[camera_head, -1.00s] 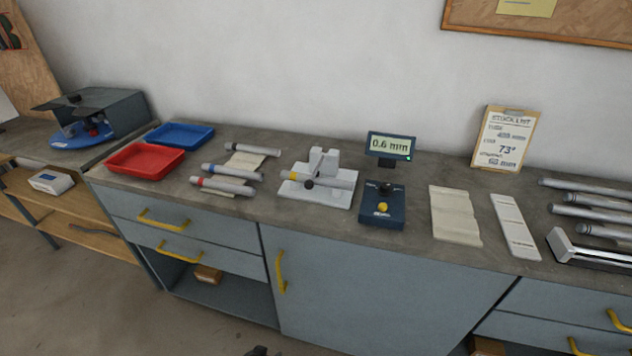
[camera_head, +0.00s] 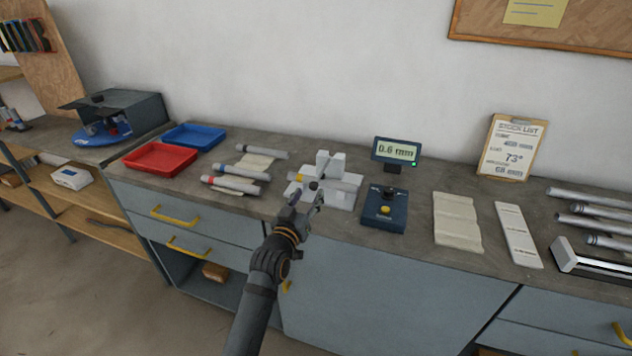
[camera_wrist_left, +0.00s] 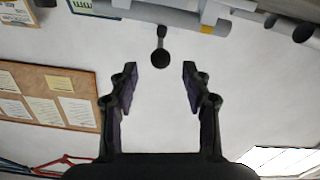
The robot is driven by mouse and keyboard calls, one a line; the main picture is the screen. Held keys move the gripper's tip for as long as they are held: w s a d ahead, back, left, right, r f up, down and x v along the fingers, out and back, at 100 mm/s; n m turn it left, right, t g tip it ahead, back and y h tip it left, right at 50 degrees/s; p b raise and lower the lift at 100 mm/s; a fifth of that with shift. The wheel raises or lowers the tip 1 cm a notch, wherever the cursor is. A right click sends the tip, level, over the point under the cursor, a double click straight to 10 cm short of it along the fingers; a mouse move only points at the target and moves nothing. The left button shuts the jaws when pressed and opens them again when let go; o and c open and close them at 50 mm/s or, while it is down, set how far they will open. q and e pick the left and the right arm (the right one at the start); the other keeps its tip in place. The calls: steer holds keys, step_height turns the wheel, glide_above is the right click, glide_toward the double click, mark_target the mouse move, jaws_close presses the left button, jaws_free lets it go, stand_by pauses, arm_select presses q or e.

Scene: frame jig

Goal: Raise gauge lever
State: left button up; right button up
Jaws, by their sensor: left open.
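The white gauge fixture (camera_head: 345,198) stands on the bench with a grey tube with a yellow band (camera_head: 345,182) lying across it. Its lever has a black ball knob (camera_head: 313,186). In the left wrist view the knob (camera_wrist_left: 161,58) is on a short dark stem, centred between my fingertips. My left gripper (camera_head: 308,196) is open and empty at the front of the fixture and partly hides it. In the left wrist view the open fingers (camera_wrist_left: 160,68) stand on either side of the knob's line, apart from it. My right gripper is out of view.
A display (camera_head: 396,151) reads 0.6 mm behind a dark blue box with a yellow button (camera_head: 384,210). Loose tubes (camera_head: 235,172) and red (camera_head: 160,158) and blue (camera_head: 194,136) trays lie left. A cloth (camera_head: 457,222) and a white strip (camera_head: 518,235) lie right.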

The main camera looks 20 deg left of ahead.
mark_target(313, 187)
arm_select(q)
steer(key=w, duration=0.7)
steer(key=shift+w+d+f+p, duration=0.1)
steer(key=shift+w+p, duration=0.1)
steer(key=shift+p, duration=0.1)
jaws_close()
